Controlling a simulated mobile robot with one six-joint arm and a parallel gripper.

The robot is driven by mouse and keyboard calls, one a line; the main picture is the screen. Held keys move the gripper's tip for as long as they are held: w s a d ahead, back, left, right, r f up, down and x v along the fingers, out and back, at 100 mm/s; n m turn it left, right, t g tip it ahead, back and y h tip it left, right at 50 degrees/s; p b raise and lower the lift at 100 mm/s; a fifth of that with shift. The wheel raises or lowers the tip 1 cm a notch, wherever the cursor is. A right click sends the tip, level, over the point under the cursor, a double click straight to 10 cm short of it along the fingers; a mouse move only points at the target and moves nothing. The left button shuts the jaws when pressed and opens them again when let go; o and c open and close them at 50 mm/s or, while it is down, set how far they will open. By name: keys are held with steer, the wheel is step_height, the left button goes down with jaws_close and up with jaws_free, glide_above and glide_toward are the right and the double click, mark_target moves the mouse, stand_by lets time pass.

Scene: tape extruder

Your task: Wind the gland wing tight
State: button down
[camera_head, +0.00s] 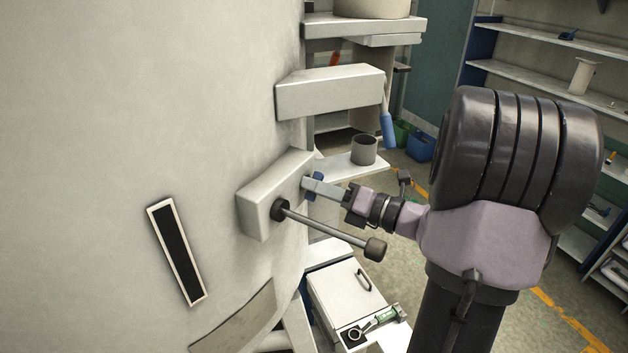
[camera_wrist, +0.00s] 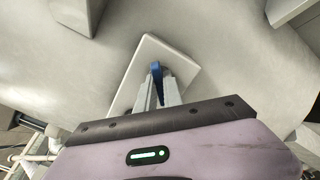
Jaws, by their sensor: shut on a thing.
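The gland wing is a small blue piece (camera_head: 316,182) on the right end face of a pale box (camera_head: 262,200) that stands out from the big curved machine body. My gripper (camera_head: 314,187) reaches in from the right and is shut on the blue wing. In the wrist view my gripper (camera_wrist: 160,84) has its two narrow fingers close together on the blue wing (camera_wrist: 156,69), against the pale plate face (camera_wrist: 150,50). The fingers hide part of the wing, and its shaft is not clear.
A dark lever with a round knob (camera_head: 376,249) sticks out from the box just below my gripper. A pale arm block (camera_head: 330,92) with a blue handle (camera_head: 388,130) is above. A grey cup (camera_head: 364,150) stands on a small shelf behind. A white cabinet (camera_head: 345,295) is below.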

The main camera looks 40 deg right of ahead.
steer(key=shift+r+m+p, duration=0.1)
steer(key=shift+m+p, duration=0.9)
steer(key=shift+p, duration=0.35)
steer(key=shift+m, duration=0.5)
